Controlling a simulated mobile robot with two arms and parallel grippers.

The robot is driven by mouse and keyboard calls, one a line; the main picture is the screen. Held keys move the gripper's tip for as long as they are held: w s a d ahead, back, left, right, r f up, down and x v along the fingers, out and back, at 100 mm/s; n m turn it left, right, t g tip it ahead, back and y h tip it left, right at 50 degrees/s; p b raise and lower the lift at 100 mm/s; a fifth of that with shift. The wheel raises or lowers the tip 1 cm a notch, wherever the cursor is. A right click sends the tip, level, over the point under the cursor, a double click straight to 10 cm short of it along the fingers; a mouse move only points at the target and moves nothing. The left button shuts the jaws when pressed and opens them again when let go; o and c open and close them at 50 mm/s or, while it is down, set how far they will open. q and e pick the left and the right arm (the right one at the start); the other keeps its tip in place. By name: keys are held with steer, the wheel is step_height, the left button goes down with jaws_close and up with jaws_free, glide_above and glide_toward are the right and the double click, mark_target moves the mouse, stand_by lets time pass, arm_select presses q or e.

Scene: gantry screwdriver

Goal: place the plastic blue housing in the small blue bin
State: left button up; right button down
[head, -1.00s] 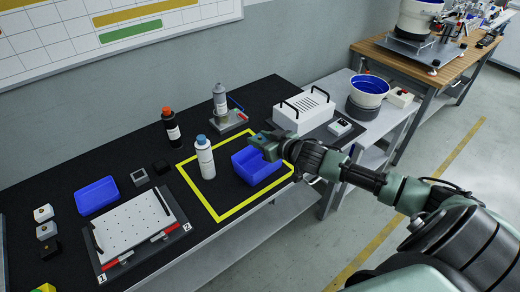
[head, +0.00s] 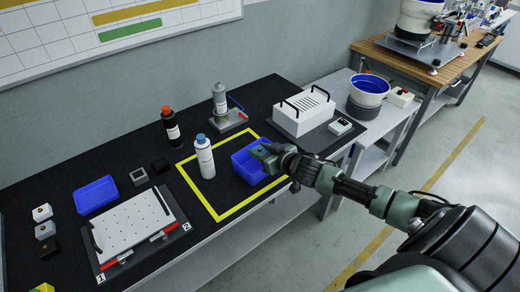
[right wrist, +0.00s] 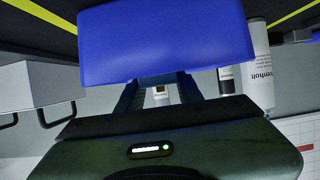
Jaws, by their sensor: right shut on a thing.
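Another shallow blue container (head: 97,195) lies at the left. My left gripper is in neither view.
A white bottle with a blue cap (head: 205,160) stands close left of the bin. A white handled box (head: 303,114) is at the right. A perforated white plate (head: 132,225) lies left.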

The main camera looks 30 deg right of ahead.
steer(key=c, duration=0.9)
jaws_free()
steer(key=shift+f, duration=0.1)
steer(key=shift+r, duration=0.5)
steer(key=p+v, duration=0.1)
steer(key=v, duration=1.1)
steer(key=shift+r, duration=0.15)
